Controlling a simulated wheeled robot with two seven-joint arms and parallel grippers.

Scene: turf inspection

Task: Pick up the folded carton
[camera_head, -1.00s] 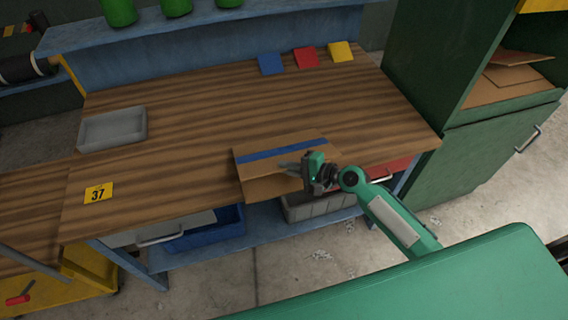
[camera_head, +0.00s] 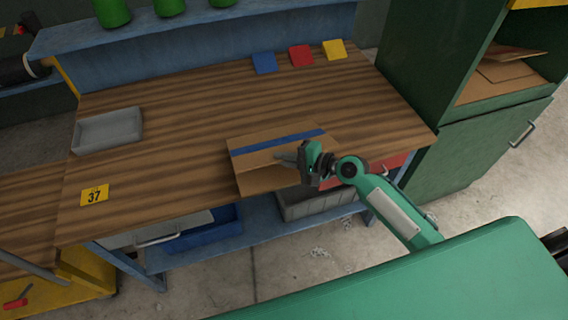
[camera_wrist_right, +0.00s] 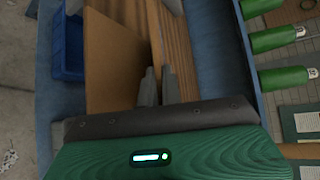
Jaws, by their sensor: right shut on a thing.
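The folded carton (camera_head: 262,178) is a flat brown sheet with a blue stripe. In the head view it lies at the front edge of the wooden workbench, with part of it reaching past that edge. My right gripper (camera_head: 287,158) is at the carton's right part, shut on it. In the right wrist view the carton (camera_wrist_right: 112,62) stretches away from the right gripper's fingers (camera_wrist_right: 158,88), partly hidden behind them. Whether it is clear of the bench top I cannot tell. My left gripper is not in view.
The workbench (camera_head: 190,105) holds a grey tray (camera_head: 108,130), a yellow 37 tag (camera_head: 95,195) and blue, red and yellow pieces (camera_head: 300,55) at the back. A blue bin (camera_head: 208,232) and a grey bin (camera_head: 305,203) sit below. A green cabinet (camera_head: 480,150) stands right.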

